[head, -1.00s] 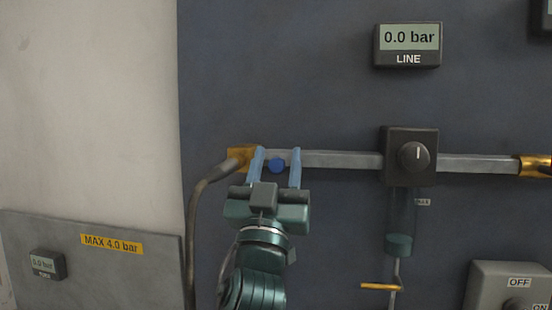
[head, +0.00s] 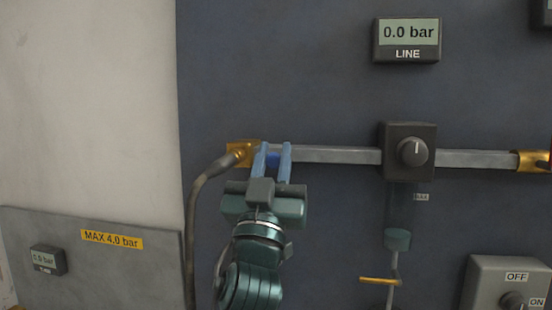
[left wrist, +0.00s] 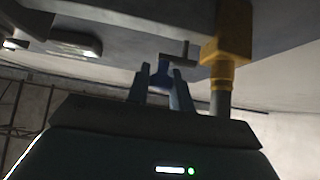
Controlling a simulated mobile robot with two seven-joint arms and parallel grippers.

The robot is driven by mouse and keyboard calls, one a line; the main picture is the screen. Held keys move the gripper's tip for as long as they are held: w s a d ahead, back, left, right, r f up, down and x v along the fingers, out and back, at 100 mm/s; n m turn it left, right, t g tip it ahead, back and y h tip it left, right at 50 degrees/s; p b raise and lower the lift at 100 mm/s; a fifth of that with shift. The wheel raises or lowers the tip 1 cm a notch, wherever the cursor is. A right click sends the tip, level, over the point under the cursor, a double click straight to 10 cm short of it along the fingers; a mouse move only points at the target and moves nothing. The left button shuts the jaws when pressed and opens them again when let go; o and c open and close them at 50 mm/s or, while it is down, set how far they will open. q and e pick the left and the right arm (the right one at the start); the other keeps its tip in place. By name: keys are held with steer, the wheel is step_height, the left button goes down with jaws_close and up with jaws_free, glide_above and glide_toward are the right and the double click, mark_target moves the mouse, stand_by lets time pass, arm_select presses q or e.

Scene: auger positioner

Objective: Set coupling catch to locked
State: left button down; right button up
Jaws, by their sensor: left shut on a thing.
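The coupling catch appears to be the small blue piece (head: 272,159) on the grey pipe (head: 330,155), just right of the brass coupling (head: 241,152) at the hose end. My left gripper (head: 274,148) is shut on this blue piece, with one light-blue finger on each side of it. In the left wrist view, the fingers (left wrist: 161,84) close around a blue part below a small dark bracket (left wrist: 177,57), beside the yellow brass coupling (left wrist: 228,45). Fingers hide much of the catch, and I cannot read its setting. My right gripper is not in view.
A dark knob block (head: 409,151) sits on the pipe to the right, with a gauge reading 0.0 bar (head: 407,38) above. A grey hose (head: 197,205) hangs left of my arm. An ON/OFF switch box (head: 507,285) is at lower right.

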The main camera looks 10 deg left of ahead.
arm_select(q)
steer(key=shift+a, duration=1.1)
steer(key=c, duration=1.6)
jaws_free()
steer(key=shift+o, duration=1.4)
steer(key=shift+a, duration=0.15)
steer(key=shift+o, duration=0.3)
